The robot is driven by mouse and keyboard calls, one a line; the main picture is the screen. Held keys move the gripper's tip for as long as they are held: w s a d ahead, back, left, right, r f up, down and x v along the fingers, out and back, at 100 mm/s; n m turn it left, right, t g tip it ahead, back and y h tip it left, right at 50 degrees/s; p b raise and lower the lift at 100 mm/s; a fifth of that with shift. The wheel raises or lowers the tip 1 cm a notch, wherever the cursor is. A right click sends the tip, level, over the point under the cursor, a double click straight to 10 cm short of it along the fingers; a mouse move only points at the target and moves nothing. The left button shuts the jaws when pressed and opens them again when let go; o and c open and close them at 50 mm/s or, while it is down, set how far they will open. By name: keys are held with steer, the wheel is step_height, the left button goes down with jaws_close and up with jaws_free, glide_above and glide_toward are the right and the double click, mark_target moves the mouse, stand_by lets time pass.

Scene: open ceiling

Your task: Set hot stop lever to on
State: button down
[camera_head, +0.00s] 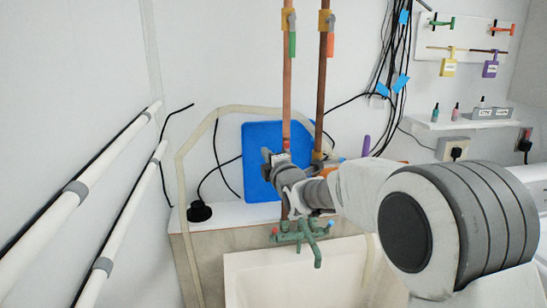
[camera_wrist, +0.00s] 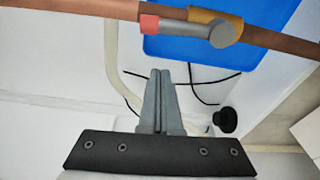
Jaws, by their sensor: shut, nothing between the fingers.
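The lever (camera_wrist: 180,27) is grey with a red tip, on a brass valve (camera_wrist: 220,22) in a copper pipe (camera_wrist: 70,8). It lies along the pipe in the wrist view. In the head view, the left copper pipe (camera_head: 287,85) shows a small red part (camera_head: 286,130) just above my gripper (camera_head: 267,156), which hides the valve there. My gripper also shows in the wrist view (camera_wrist: 161,72). Its fingers are together and empty, pointing towards the pipe, and look apart from the lever.
A second pipe (camera_head: 322,85) runs close on the right. A blue panel (camera_head: 260,190) is behind the pipes. A green tap (camera_head: 302,232) over a white sink (camera_head: 250,275) is below. Black cables (camera_head: 395,50) hang at the right; white pipes (camera_head: 85,185) run along the left wall.

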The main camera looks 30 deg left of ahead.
steer(key=shift+w+d+r+p, duration=0.1)
steer(key=shift+w+d+p, duration=0.25)
steer(key=shift+d, duration=0.55)
steer(key=shift+w+d+r+p, duration=0.1)
steer(key=shift+w+d, duration=0.45)
steer(key=shift+d, duration=0.35)
steer(key=shift+d+f+b, duration=0.1)
steer(key=shift+f+b, duration=0.05)
steer(key=shift+b, duration=0.15)
steer(key=shift+w+d+r+b, duration=0.2)
steer(key=shift+w+d+b, duration=0.25)
steer(key=shift+b, duration=0.5)
steer(key=shift+s+a, duration=0.1)
